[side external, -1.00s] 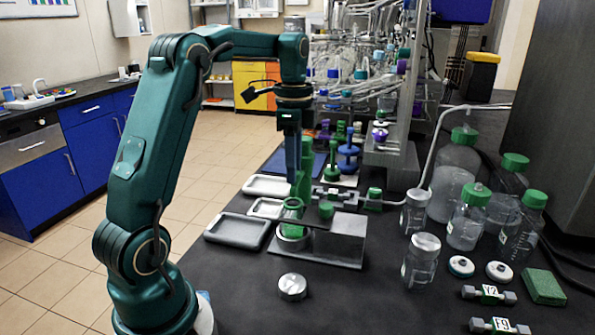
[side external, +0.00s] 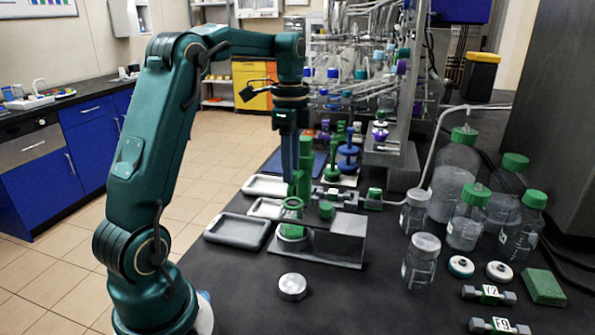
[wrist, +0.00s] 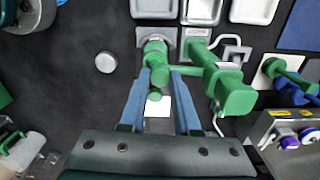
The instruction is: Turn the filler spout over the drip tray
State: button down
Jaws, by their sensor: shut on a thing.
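The green part I take for the filler spout (wrist: 156,50) sits on a grey metal plate, with a round green knob (wrist: 155,97) at its near end. In the side external view the spout (side external: 292,204) stands by a metal block (side external: 345,228). My gripper (wrist: 160,74) points down, with one blue finger on each side of the spout, shut on it. The fingers partly hide the spout in the side external view. Shallow grey trays lie beyond, the nearest one (side external: 237,231) left of the plate. I cannot tell which is the drip tray.
A taller green fixture (wrist: 233,93) with a wire handle stands close right of my gripper. A round metal cap (side external: 292,286) lies on the dark bench. Jars and green-capped bottles (side external: 467,217) stand to the right.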

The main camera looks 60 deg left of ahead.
jog(key=a+m, duration=0.9)
jog(key=m, duration=0.5)
jog(key=shift+s+a, duration=0.25)
jog(key=shift+s, duration=0.2)
jog(key=shift+r, duration=0.1)
jog(key=c, duration=0.6)
grip_release()
